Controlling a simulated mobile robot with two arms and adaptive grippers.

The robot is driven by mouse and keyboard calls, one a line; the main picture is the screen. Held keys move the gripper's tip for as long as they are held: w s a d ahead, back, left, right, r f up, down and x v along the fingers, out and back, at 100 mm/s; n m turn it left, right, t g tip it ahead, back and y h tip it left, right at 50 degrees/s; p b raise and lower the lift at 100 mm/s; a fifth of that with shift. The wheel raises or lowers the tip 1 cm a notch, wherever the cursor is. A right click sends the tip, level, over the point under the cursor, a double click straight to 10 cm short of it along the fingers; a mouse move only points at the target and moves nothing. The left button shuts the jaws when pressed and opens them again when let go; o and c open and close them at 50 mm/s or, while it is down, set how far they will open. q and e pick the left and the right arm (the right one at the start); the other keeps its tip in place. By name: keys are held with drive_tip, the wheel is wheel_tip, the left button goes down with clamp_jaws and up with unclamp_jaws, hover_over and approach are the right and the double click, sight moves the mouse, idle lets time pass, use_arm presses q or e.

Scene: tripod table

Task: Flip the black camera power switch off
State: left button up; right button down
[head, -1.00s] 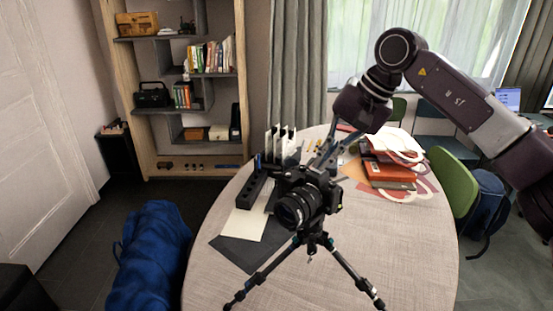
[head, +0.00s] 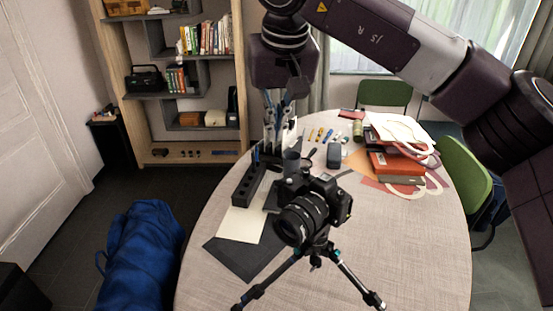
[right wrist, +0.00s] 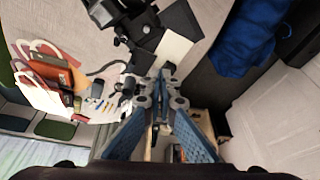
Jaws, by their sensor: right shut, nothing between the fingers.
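The black camera (head: 312,211) sits on a tripod (head: 316,249) at the near side of the round table, its lens facing me and to the left. Its power switch is too small to make out. My right gripper (head: 272,147) points down behind the camera and to its left, apart from it, with its fingers together and empty. In the right wrist view the camera (right wrist: 113,12) shows at the top, beyond the fingertips (right wrist: 163,73). My left gripper is not in view.
A black organizer (head: 249,184) and pale and dark sheets (head: 243,224) lie left of the camera. The near right tabletop (head: 405,245) is clear. A blue bag (head: 142,255) stands left of the table.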

sight(280, 182)
drive_tip(key=f+p, duration=0.1)
drive_tip(key=f, duration=0.2)
drive_tip(key=f+p, duration=0.1)
drive_tip(key=f, duration=0.2)
drive_tip(key=f+p, duration=0.1)
drive_tip(key=f, duration=0.2)
drive_tip(key=shift+s+d+f, duration=0.1)
drive_tip(key=shift+s+f, duration=0.1)
drive_tip(key=shift+s, duration=0.05)
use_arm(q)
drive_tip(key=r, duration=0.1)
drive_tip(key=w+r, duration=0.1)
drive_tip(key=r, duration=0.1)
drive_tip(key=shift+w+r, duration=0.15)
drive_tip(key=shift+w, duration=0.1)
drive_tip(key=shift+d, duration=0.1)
